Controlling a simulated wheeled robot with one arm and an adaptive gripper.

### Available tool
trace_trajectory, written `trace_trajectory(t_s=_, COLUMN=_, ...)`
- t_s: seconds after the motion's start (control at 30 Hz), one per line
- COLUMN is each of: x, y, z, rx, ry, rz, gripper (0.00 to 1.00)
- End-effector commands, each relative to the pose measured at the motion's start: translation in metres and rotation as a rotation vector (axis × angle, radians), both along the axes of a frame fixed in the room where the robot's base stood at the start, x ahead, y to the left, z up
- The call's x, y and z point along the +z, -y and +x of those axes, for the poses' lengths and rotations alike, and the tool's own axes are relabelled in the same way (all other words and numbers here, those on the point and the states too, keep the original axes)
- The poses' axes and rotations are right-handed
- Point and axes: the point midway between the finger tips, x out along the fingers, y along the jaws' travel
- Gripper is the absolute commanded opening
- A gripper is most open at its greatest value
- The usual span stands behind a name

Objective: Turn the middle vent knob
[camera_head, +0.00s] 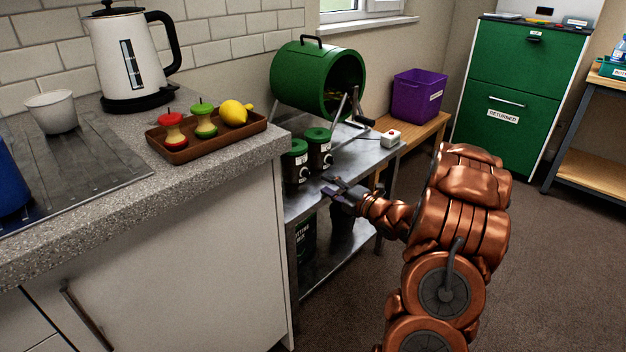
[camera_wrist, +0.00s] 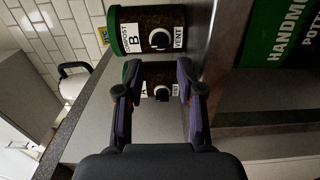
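Two dark jars with green lids stand side by side on the metal bench, the nearer jar (camera_head: 295,154) and the farther jar (camera_head: 318,138), each with a round knob on its front. In the wrist view, which is turned sideways, the upper jar (camera_wrist: 130,33) is marked B and has a vent knob (camera_wrist: 160,39). The other jar, apparently marked A, has its vent knob (camera_wrist: 162,92) seen between my fingers. My gripper (camera_head: 335,187) is open and empty in front of the jars; it also shows in the wrist view (camera_wrist: 158,72). Contact is not visible. I cannot see a third jar.
A green drum (camera_head: 300,75) with a crank stands behind the jars. A small white box with a red button (camera_head: 391,138) sits at the bench's right. The grey counter (camera_head: 225,165) with a wooden tray (camera_head: 185,150) lies close on the left.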

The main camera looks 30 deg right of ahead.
Motion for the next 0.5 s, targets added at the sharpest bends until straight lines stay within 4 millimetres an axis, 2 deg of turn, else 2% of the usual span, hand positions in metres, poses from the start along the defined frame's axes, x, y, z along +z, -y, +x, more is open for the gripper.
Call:
trace_trajectory(t_s=0.2, x=0.000, y=-0.008, z=0.027, rx=0.004, ry=0.001, rz=-0.001, gripper=0.38)
trace_trajectory(t_s=0.5, x=-0.001, y=-0.013, z=0.055, rx=-0.001, ry=-0.003, rz=-0.001, gripper=0.38)
